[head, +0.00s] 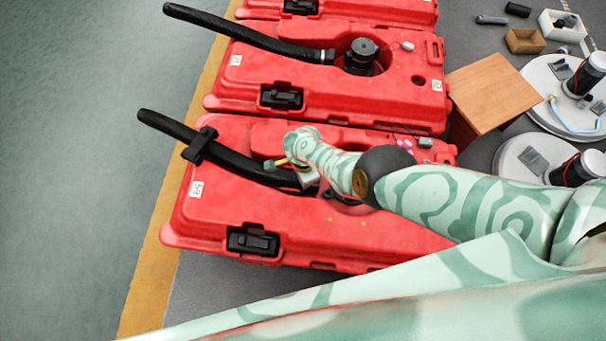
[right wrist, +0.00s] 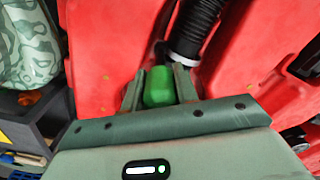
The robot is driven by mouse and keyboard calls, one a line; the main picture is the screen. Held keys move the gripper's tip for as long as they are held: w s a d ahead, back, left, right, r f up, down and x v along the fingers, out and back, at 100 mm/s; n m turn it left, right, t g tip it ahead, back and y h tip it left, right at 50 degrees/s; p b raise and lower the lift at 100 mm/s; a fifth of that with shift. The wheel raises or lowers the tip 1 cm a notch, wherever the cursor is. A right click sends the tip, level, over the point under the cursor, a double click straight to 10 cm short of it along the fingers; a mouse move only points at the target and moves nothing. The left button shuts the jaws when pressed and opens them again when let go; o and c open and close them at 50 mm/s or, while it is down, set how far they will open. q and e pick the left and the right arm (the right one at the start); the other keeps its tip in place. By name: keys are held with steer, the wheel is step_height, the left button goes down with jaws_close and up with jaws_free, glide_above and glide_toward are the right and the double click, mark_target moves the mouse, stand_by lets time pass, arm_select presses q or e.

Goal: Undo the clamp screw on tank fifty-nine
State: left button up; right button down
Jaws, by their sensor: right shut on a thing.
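Tank fifty-nine (head: 300,238) is the nearest red tank in the head view, with a "59" label (head: 196,188) at its left. A black hose (head: 245,168) runs over its top and passes through a black holder (head: 200,146). My right gripper (head: 290,174) is at the tank end of this hose. In the right wrist view, its two fingers (right wrist: 160,88) are shut on a green knob (right wrist: 158,86), apparently the clamp screw's head. The ribbed hose (right wrist: 194,32) is right beside it. The knob's shank and the clamp are hidden. My left gripper is not in view.
Another red tank (head: 330,92) with its own hose (head: 255,38) stands behind. A wooden box (head: 492,92), white round stands (head: 530,150) and small trays (head: 525,41) are at the right. The floor (head: 70,200) at the left is clear beyond the yellow line (head: 150,270).

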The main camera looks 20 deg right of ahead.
steer(key=n, duration=0.6)
steer(key=shift+n, duration=0.3)
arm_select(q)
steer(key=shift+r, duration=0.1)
arm_select(e)
steer(key=shift+s+n, duration=0.1)
steer(key=shift+n, duration=0.8)
steer(key=n, duration=0.2)
steer(key=shift+d+n, duration=0.1)
steer(key=shift+n, duration=0.3)
steer(key=shift+m, duration=0.7)
steer(key=shift+r+p, duration=1.95)
steer(key=shift+r, duration=0.7)
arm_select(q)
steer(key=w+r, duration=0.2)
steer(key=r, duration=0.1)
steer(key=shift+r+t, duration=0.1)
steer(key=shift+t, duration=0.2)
arm_select(e)
steer(key=shift+f, duration=0.15)
